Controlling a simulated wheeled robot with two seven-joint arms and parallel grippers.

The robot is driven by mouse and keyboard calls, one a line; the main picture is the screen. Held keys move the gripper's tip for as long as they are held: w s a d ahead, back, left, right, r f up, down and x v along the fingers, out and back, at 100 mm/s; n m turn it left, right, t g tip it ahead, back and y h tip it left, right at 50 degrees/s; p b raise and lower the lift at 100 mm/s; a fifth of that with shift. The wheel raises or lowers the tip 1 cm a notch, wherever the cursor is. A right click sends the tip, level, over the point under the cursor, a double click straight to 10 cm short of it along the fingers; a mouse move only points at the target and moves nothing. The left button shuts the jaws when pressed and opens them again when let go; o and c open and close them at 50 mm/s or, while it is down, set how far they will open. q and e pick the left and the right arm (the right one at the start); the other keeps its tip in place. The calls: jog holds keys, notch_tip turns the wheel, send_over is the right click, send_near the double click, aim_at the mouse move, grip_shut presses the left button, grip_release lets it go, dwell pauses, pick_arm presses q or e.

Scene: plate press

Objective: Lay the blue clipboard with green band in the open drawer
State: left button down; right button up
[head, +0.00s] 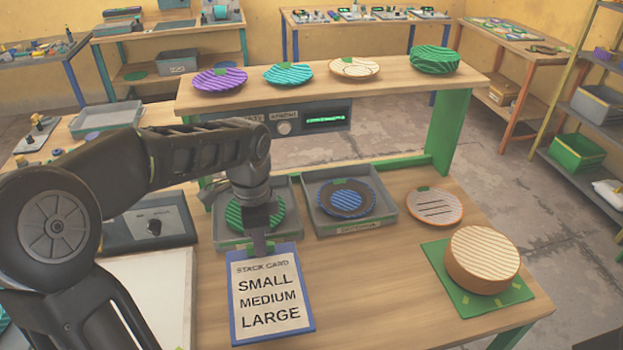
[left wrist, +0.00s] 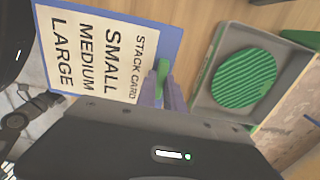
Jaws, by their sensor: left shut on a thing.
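The blue clipboard (head: 271,297) carries a white card reading STACK CARD, SMALL, MEDIUM, LARGE. My left gripper (head: 262,244) points down and is shut on its top edge. In the left wrist view, the clipboard (left wrist: 176,44) hangs from the left gripper (left wrist: 164,88), with a green piece beside the fingers. Whether the clipboard touches the table cannot be told. A pale, flat-bottomed area with a rim (head: 193,300) lies left of the clipboard, partly behind my left arm; it may be the open drawer, but I cannot tell for sure. My right gripper is not in view.
A grey tray with a green plate (head: 238,214) stands just behind the gripper. Beside it are a tray with a blue plate (head: 394,211), a striped plate (head: 434,206) and a round block (head: 482,260) on a green mat. A raised shelf (head: 300,88) holds several plates.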

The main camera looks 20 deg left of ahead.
pick_arm(q)
jog(key=w+d+f+n, duration=0.1)
jog(key=w+d+n, duration=0.2)
jog(key=d, duration=0.1)
jog(key=w+d+f+n, duration=0.2)
jog(key=w+d+n, duration=0.1)
jog(key=d, duration=0.1)
jog(key=w+d+f+n, duration=0.2)
jog(key=w+d+n, duration=0.1)
jog(key=w, duration=0.1)
jog(key=shift+w+d+n, duration=0.1)
jog(key=shift+d+n, duration=0.3)
jog(key=shift+w+d+f+n, duration=0.15)
jog(key=shift+w+d+n, duration=0.1)
jog(key=shift+d+n, duration=0.2)
dwell(0.8)
